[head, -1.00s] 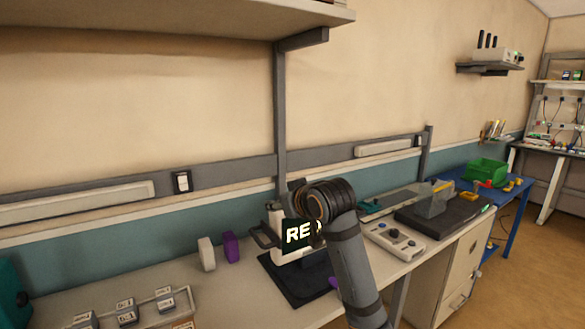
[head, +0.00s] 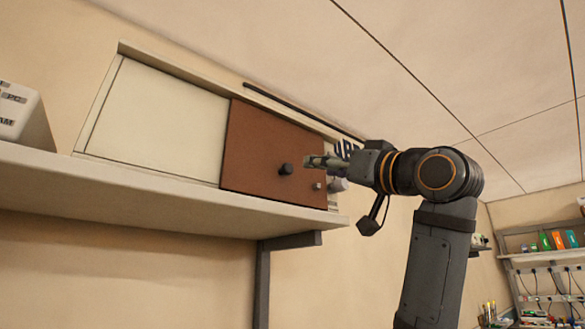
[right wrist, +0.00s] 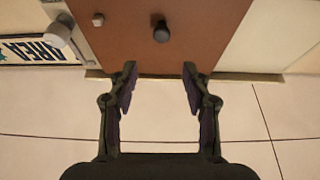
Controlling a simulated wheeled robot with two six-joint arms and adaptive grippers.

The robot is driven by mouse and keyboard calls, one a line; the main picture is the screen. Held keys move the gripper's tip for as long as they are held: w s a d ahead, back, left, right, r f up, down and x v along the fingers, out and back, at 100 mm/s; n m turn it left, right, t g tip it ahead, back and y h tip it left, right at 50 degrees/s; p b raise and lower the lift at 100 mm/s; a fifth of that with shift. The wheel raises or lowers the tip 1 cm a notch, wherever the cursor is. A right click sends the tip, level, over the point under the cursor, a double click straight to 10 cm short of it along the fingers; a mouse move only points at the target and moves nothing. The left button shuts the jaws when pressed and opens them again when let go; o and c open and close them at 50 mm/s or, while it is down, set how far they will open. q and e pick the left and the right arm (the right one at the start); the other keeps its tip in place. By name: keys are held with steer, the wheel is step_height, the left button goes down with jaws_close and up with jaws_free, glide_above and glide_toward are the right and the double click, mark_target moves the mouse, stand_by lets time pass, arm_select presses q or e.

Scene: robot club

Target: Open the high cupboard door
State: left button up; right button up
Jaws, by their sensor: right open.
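The high cupboard (head: 160,122) sits on a wall shelf and has a cream left part. Its brown door (head: 255,140) is at the right and looks shut, with a round black knob (head: 286,169). My right gripper (head: 309,161) is raised just right of the knob in the head view, open and empty. In the right wrist view the open fingers (right wrist: 158,72) frame a gap below the black knob (right wrist: 161,32), apart from it. The brown door (right wrist: 200,25) also shows there. My left gripper is not in view.
A small peg (head: 317,186) is on the door near its right edge. A grey cylinder (head: 338,184) sticks out beside it, partly behind my arm. The shelf (head: 150,195) runs below the cupboard, with a white box (head: 22,115) at left. The ceiling is close above.

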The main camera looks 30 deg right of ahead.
mark_target(290, 168)
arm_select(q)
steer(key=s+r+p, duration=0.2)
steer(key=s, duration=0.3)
arm_select(e)
steer(key=x, duration=0.6)
steer(key=f+p+x, duration=0.1)
steer(key=x, duration=0.2)
steer(key=shift+w+a, duration=0.25)
steer(key=shift+w, duration=0.05)
steer(key=shift+w+d+r+p, duration=0.1)
steer(key=shift+w+r+p, duration=0.15)
steer(key=shift+w+p, duration=0.3)
steer(key=shift+s+r, duration=0.1)
steer(key=shift+c, duration=1.5)
steer(key=c, duration=0.5)
steer(key=shift+c, duration=1.1)
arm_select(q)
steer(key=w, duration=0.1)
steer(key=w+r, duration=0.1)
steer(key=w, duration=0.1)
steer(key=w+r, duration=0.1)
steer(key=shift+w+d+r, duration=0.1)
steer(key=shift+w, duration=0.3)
arm_select(e)
jaws_close()
